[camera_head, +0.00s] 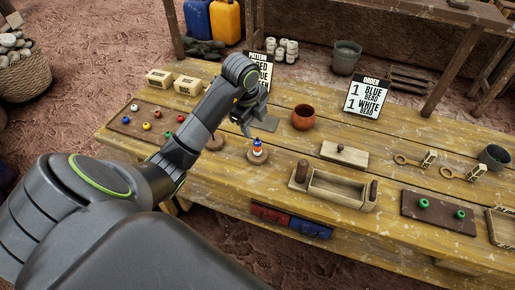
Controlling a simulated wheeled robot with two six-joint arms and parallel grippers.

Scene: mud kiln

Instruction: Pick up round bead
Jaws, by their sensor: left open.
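Two green beads (424,203) sit on another dark board (438,222) at the right. A short stack of coloured beads (257,147), with blue and white showing, stands upright on a round wooden base (257,158). My left gripper (246,122) is open and sits just above and behind this stack; its fingers are partly hidden and I see nothing held. My right gripper is out of view.
An open wooden box (335,190), a reddish clay pot (303,117) and two wooden tools (415,160) stand on the plank table. An order card (368,96) reads 1 blue bead, 1 white bead. A pattern card (262,72) is partly hidden by my left arm.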

